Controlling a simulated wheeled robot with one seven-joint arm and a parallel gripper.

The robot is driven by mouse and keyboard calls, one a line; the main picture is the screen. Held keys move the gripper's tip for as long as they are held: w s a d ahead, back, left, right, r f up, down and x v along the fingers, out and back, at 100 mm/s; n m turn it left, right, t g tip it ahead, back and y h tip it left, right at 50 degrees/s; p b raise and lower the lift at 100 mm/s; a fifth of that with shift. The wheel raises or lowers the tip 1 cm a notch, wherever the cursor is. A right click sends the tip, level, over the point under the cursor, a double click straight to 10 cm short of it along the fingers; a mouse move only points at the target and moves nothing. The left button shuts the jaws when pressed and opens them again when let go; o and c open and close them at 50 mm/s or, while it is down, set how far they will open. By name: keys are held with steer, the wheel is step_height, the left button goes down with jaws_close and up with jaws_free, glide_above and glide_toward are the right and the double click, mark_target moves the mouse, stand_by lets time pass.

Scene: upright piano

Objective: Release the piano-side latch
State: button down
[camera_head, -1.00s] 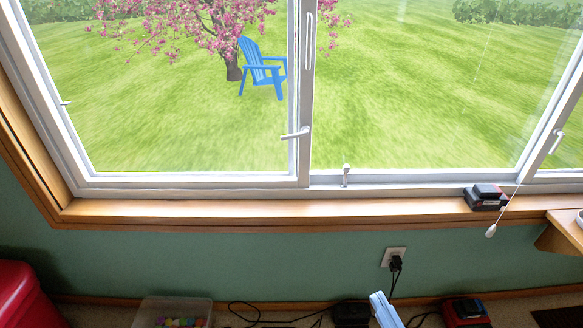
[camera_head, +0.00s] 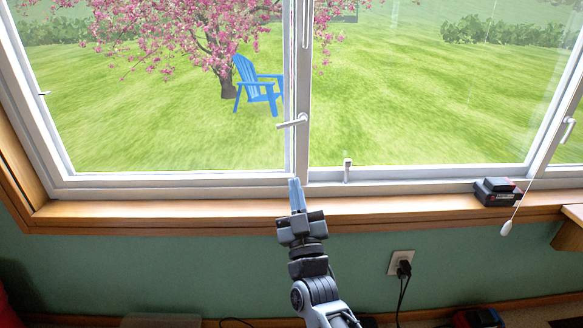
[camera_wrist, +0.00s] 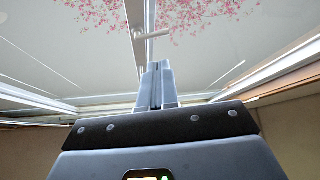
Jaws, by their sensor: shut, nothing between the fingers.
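A white lever latch (camera_head: 292,121) sits on the upright between the left and middle window panes, its handle pointing left and nearly level. A second white latch (camera_head: 568,126) is on the right upright, its handle slanting down. No piano shows, so I cannot tell which latch is piano-side. My gripper (camera_head: 296,184) is shut and empty, its blue-grey fingers pointing up before the lower frame, below the middle latch. In the wrist view, the shut fingers (camera_wrist: 155,72) point towards the upright, with the lever (camera_wrist: 151,34) beyond their tips, apart from them.
The wooden sill (camera_head: 160,212) runs below the window. A small white fitting (camera_head: 347,170) stands on the lower frame right of my gripper. A black-and-red device (camera_head: 497,190) lies on the sill at right, near a hanging cord pull (camera_head: 506,228). Space around the middle lever looks clear.

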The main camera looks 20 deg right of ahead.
mark_target(283, 126)
steer(key=b+x, duration=0.2)
steer(key=x, duration=1.1)
steer(key=shift+b, duration=0.35)
steer(key=shift+w+r, duration=0.1)
steer(key=shift+a+r+m+h, duration=0.15)
steer(key=shift+m+h, duration=0.25)
steer(key=shift+m, duration=0.3)
steer(key=shift+w+a+r+m+h+p, duration=0.1)
steer(key=shift+r+m+h+p, duration=0.2)
steer(key=shift+r+h+p, duration=0.15)
